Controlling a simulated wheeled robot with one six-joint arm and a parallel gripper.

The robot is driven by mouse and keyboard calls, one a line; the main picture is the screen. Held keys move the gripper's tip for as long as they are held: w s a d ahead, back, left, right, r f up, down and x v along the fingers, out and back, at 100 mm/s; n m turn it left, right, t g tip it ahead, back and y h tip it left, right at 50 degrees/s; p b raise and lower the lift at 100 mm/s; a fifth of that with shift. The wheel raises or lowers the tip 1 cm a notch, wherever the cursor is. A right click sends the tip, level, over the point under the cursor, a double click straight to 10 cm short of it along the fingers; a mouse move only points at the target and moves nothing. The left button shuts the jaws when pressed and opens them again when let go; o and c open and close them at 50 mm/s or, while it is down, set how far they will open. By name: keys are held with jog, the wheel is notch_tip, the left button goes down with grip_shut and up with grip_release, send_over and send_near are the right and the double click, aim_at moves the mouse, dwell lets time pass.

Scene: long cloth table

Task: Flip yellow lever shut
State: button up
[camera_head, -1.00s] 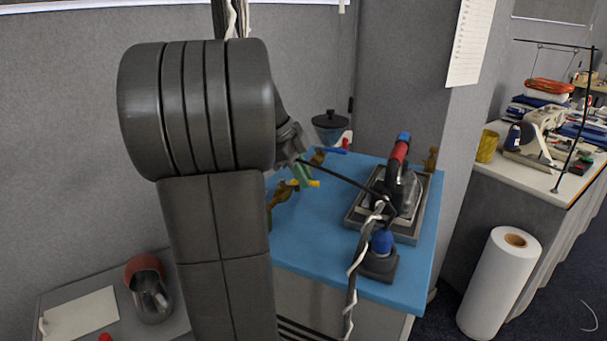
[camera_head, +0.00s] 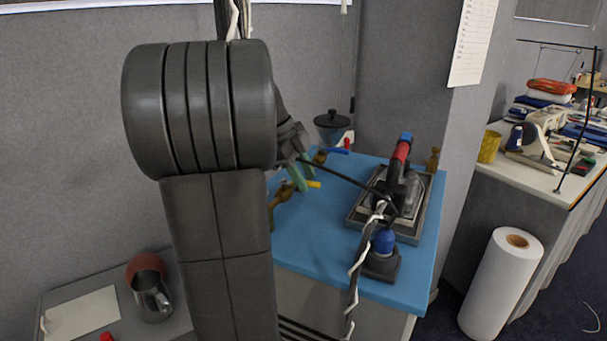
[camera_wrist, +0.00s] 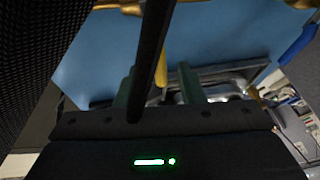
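The yellow lever (camera_head: 314,184) sits on a brass valve (camera_head: 281,200) at the left side of the blue table top. In the wrist view a yellow strip (camera_wrist: 161,72), likely this lever, shows between the fingers, partly hidden by a black cable. My gripper (camera_head: 301,173) has green fingers and is right at the lever in the head view. In the wrist view my gripper (camera_wrist: 157,78) has its fingers apart, with the lever between or just beyond them. Whether they touch it I cannot tell. My arm hides part of the valve.
A blue lever (camera_head: 338,151) and a red lever (camera_head: 347,143) stand behind. An iron (camera_head: 401,180) rests on a tray (camera_head: 415,237) to the right, with a blue-topped dark object (camera_head: 384,241) in front. A black cable crosses by the gripper. The table's middle is clear.

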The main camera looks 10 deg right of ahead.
jog(key=v, duration=1.3)
jog(key=shift+a+r, duration=0.15)
jog(key=shift+r, duration=0.2)
